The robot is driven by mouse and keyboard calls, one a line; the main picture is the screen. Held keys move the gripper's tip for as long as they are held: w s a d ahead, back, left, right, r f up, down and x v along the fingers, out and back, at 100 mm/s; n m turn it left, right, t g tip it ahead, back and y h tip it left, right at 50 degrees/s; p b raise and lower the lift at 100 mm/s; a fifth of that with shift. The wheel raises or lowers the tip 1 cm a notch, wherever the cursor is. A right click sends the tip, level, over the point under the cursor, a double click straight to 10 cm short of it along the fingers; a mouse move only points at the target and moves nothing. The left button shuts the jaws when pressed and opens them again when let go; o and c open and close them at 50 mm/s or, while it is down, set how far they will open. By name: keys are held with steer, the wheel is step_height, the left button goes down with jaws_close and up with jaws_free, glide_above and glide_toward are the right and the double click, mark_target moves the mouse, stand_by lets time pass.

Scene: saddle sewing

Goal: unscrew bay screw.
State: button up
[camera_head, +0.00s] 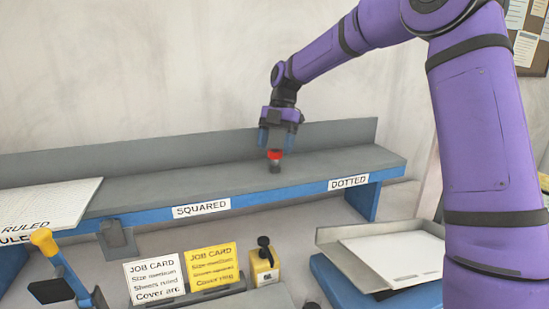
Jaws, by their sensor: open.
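My gripper (275,150) points down over the grey shelf, between the SQUARED and DOTTED labels. It is open. A small red-topped knob with a dark base (275,157), which looks like the bay screw, stands on the shelf right under the gripper. Its red top is at the height of the fingertips. I cannot tell whether the fingers touch it or stand around it.
The grey shelf (210,180) has a raised back wall and bays labelled RULED, SQUARED and DOTTED. A white stack (45,205) lies in the RULED bay. In front are white and yellow job cards (212,267), a yellow block with a black knob (264,268), a yellow-handled lever (48,245) and a paper tray (395,258).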

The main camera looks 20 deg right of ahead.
steer(key=m+t, duration=0.1)
steer(key=m, duration=0.3)
steer(key=shift+y, duration=0.3)
steer(key=m+t, duration=0.1)
steer(key=m, duration=0.2)
steer(key=m+t, duration=0.1)
steer(key=m, duration=0.1)
steer(key=shift+m+t, duration=0.3)
steer(key=shift+m, duration=0.1)
steer(key=m+t, duration=0.1)
steer(key=m, duration=0.2)
steer(key=m+t, duration=0.1)
steer(key=m, duration=0.1)
steer(key=shift+s+m, duration=0.1)
steer(key=shift+m, duration=0.3)
steer(key=m, duration=0.2)
steer(key=m+t+h, duration=0.1)
steer(key=m, duration=0.1)
steer(key=shift+h, duration=0.3)
steer(key=shift+f, duration=2.5)
